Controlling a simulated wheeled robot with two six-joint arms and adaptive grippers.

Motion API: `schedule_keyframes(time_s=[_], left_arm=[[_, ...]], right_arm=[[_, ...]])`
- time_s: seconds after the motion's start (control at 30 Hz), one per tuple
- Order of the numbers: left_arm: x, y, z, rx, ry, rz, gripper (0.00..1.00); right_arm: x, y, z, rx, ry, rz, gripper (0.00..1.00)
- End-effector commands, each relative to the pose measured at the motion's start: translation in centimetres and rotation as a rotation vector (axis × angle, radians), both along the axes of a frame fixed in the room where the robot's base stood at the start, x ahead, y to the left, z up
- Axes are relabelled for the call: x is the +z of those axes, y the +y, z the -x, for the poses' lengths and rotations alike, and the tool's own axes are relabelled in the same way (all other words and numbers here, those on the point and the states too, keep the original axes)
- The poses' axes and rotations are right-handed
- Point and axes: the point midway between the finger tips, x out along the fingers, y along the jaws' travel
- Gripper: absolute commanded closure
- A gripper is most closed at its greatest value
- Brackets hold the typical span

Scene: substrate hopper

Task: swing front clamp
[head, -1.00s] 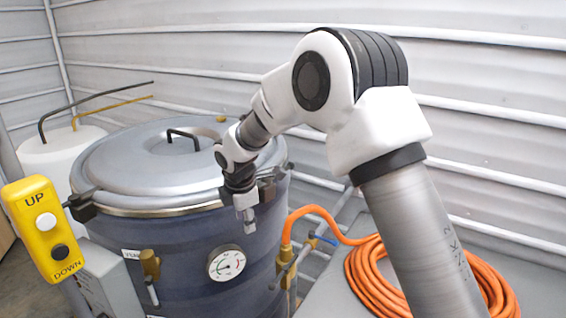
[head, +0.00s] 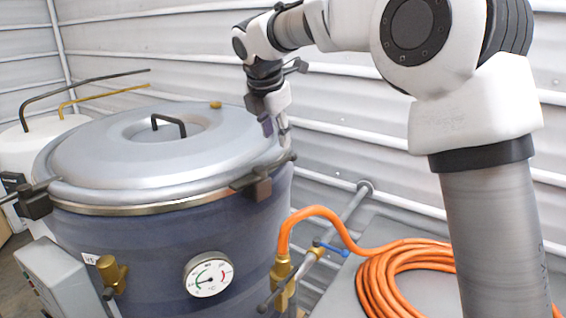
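The grey lidded vessel (head: 150,230) fills the left and middle of the head view. A dark clamp (head: 252,184) sits on its rim at the front right, with a bar running right and back along the rim. Another dark clamp (head: 36,202) with a long bar sits on the rim at the left. My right gripper (head: 277,134) points down at the right edge of the lid, just above and behind the end of the front clamp's bar. Whether it touches the bar, and how far its fingers are apart, I cannot tell. My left gripper is not in view.
The lid has a dark handle (head: 169,125). A dial gauge (head: 208,274) and brass fittings (head: 112,273) stick out from the vessel's front. A coiled orange hose (head: 395,270) lies at the right. A white drum (head: 30,150) stands behind left, and a ribbed wall closes the back.

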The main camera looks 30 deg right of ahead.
Motion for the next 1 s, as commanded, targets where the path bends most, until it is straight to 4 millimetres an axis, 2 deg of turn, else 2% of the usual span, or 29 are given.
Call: schedule_keyframes(time_s=[0.4,0.7,0.73,0.8,0.83,1.0], left_arm=[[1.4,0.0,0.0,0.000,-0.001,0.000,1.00],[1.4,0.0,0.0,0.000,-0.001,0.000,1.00],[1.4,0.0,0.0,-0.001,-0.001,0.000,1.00],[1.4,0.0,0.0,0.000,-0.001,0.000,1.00],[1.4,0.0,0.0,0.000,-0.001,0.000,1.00],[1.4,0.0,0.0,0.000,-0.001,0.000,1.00]], right_arm=[[-6.0,-2.2,-1.8,-0.001,0.003,-0.002,0.61],[-6.8,-2.5,-2.0,0.000,0.001,-0.002,0.61],[-6.8,-2.5,-2.0,0.000,0.001,-0.002,0.68],[-6.8,-2.5,-2.0,0.000,0.001,-0.002,0.93],[-6.8,-2.5,-2.0,0.000,0.001,-0.002,1.00],[-6.8,-2.5,-2.0,0.000,0.001,-0.002,1.00]])
